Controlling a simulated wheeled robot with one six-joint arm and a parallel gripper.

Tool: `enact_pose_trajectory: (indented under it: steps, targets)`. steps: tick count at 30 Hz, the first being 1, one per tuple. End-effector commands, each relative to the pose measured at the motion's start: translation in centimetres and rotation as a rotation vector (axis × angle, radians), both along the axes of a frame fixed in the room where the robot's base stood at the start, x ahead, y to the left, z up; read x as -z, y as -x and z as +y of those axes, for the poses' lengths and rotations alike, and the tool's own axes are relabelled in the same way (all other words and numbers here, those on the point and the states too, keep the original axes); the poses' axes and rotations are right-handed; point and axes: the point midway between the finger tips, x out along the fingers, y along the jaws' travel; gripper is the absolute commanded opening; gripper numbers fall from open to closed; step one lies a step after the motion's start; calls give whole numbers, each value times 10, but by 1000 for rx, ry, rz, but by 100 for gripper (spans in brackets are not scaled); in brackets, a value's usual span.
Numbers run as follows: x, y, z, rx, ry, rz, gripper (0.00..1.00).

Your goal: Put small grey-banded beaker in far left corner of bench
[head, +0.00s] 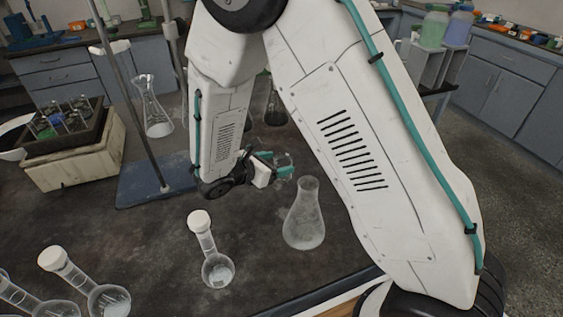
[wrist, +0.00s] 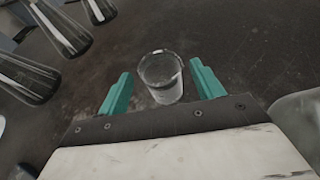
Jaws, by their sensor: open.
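A small clear beaker with a greyish rim (wrist: 161,78) stands upright on the dark bench in the wrist view. It sits between the two teal fingers of my gripper (wrist: 160,84), with visible gaps on both sides. In the head view my gripper (head: 280,165) is low over the middle of the bench (head: 130,240), its fingers pointing right. The beaker is hard to make out there against the fingers and arm. My gripper is open and holds nothing.
A conical flask (head: 303,222) and a white-capped flask (head: 217,270) stand near the front. A stand with a blue base (head: 150,188), a box with a dark tray (head: 85,165) and another conical flask (head: 157,120) occupy the left. My arm hides part of the bench.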

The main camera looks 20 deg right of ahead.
Motion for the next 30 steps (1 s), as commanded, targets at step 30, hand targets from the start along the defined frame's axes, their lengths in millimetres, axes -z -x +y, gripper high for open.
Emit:
enact_pose_trajectory:
  steps: [30]
  targets:
    - [-100, 65, 14, 324, -214, -141, 66]
